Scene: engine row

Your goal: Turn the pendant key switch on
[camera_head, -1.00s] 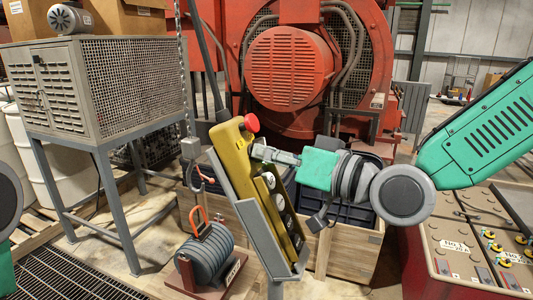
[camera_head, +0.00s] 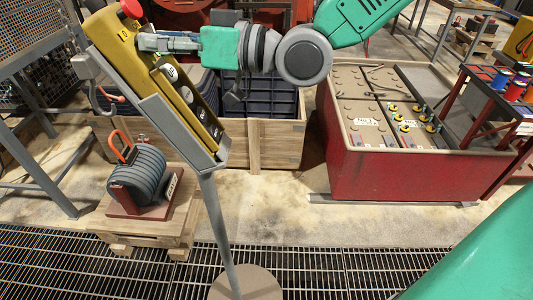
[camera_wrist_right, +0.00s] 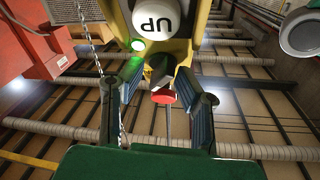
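The yellow pendant (camera_head: 165,85) sits tilted in a grey holder on a post, at left in the head view. A red mushroom button (camera_head: 130,8) tops it, and round buttons run down its face. My right gripper (camera_head: 150,43) is at its upper part, coming from the right. In the right wrist view the gripper (camera_wrist_right: 158,75) has its two fingers apart, around a small grey-white part (camera_wrist_right: 158,68) that may be the key switch; contact is unclear. The red button (camera_wrist_right: 163,97) shows behind it. A green lamp (camera_wrist_right: 137,45) is lit by the UP button (camera_wrist_right: 155,17). My left gripper is out of view.
A wooden crate (camera_head: 280,140) with dark bins is behind. The floor grating (camera_head: 320,270) in front is mostly clear around the round post base (camera_head: 245,285).

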